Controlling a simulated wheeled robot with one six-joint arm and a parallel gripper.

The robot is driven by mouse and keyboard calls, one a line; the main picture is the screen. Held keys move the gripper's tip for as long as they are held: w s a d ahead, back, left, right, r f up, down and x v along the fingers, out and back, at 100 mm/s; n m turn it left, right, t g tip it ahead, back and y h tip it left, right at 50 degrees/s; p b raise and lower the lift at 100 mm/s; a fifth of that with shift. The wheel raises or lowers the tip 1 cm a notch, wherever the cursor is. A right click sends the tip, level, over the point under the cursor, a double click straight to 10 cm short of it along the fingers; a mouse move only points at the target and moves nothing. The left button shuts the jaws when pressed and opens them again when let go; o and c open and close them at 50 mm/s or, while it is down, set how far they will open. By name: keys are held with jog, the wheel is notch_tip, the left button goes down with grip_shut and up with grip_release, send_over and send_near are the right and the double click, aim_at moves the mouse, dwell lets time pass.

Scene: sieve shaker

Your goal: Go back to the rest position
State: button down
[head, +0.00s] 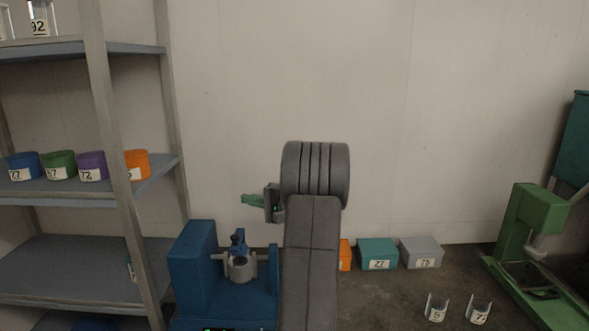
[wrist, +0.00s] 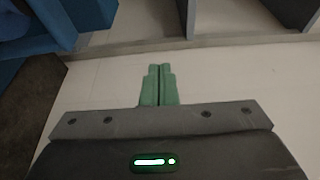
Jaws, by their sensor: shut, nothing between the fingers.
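My gripper (wrist: 159,70) shows in the wrist view with its two green fingers together and nothing between them. In the head view my gripper (head: 252,200) points left, above the blue sieve shaker (head: 195,275). My grey arm rises from the bottom middle of the head view and hides part of what is behind it. The shaker has a grey cup-like part (head: 240,268) at its middle. Part of a blue body (wrist: 60,20) shows at the top left of the wrist view.
A grey shelf unit (head: 110,120) at left holds several coloured, numbered containers (head: 92,166). Teal (head: 377,252) and grey (head: 421,251) boxes stand on the floor by the wall. Two clear numbered holders (head: 478,310) stand near a green machine (head: 535,220) at right.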

jog(key=shift+w+m+p, duration=0.25)
jog(key=shift+m+p, duration=0.05)
jog(key=shift+p, duration=0.45)
jog(key=shift+f, duration=0.15)
